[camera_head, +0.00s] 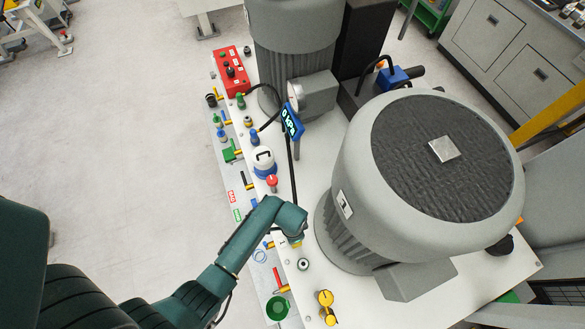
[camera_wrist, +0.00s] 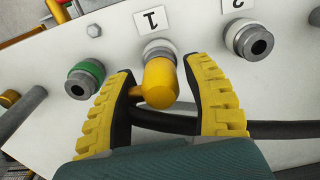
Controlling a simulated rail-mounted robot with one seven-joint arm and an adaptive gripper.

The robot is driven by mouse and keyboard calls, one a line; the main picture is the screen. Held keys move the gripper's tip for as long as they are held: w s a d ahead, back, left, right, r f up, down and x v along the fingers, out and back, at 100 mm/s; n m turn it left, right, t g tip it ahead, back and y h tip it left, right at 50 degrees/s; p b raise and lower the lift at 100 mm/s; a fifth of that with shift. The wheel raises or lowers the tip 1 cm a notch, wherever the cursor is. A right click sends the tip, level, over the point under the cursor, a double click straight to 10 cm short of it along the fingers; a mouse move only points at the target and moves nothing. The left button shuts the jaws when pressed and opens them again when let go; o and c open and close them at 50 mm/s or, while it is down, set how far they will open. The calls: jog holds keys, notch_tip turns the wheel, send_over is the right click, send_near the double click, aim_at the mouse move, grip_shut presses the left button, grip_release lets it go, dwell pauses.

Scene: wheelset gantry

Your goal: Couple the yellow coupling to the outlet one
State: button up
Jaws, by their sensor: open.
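In the wrist view, the yellow coupling (camera_wrist: 160,82) stands in front of a port with a pale ring (camera_wrist: 158,48) under an upside-down "1" label (camera_wrist: 151,20). Its body covers most of that port; I cannot tell whether it is fully seated. My gripper (camera_wrist: 163,75) is open, with one ribbed yellow finger on each side of the coupling. A small gap shows at the right finger; a side stub of the coupling reaches toward the left finger. In the head view my arm covers this spot.
A grey port (camera_wrist: 254,41) sits right of the coupling, and a green-ringed one (camera_wrist: 85,78) left. A black hose (camera_wrist: 240,129) passes behind the fingers. In the head view, a large grey motor (camera_head: 345,205) stands close to my arm, and a yellow fitting (camera_head: 325,299) at the front.

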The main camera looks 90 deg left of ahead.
notch_tip(320, 180, up, 12)
dwell(0.4)
dwell(0.4)
